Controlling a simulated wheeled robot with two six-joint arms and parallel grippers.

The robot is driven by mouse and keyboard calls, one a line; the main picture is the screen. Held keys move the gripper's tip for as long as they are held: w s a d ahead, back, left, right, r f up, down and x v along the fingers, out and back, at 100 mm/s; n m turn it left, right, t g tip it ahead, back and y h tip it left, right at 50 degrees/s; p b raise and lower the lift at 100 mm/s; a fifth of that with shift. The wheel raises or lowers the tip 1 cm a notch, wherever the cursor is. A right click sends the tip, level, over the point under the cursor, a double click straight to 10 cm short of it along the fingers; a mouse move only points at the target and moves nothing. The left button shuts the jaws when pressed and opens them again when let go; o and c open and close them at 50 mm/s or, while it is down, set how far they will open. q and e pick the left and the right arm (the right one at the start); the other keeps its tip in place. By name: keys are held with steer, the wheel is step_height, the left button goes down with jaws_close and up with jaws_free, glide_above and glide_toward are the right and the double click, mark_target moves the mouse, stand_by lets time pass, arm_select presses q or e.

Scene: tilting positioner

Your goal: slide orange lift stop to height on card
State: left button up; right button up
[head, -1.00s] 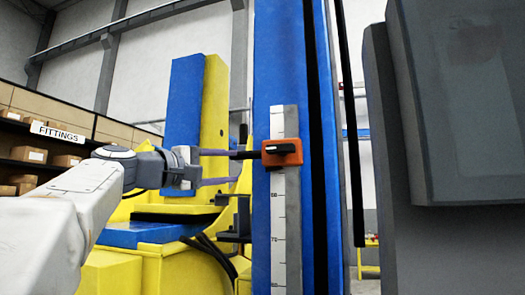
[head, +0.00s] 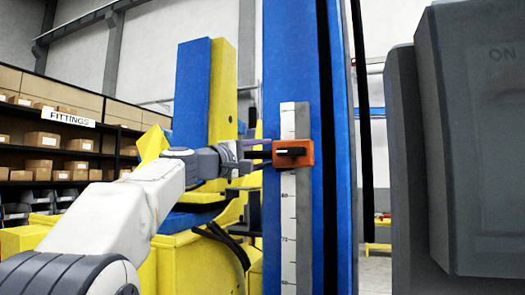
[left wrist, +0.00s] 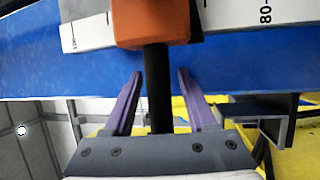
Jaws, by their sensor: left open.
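The orange lift stop (head: 293,153) sits on the pale scale strip (head: 288,230) of the blue column (head: 271,60). A black grip sticks out of it to the left. My left gripper (head: 258,155) is open, with one finger above the grip and one below. In the left wrist view the orange stop (left wrist: 152,22) is at the top, and its black grip (left wrist: 157,95) runs between my two purple fingers (left wrist: 160,76) with a gap on each side. An 80 shows on the strip there. I see no height card. My right gripper is out of view.
A large dark grey box (head: 480,140) marked ON stands close on the right. Behind my arm are yellow and blue machine parts (head: 192,95). A shelf with cartons and a FITTINGS sign (head: 68,118) is at far left.

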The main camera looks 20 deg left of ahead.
arm_select(q)
jaws_close()
stand_by(1.4)
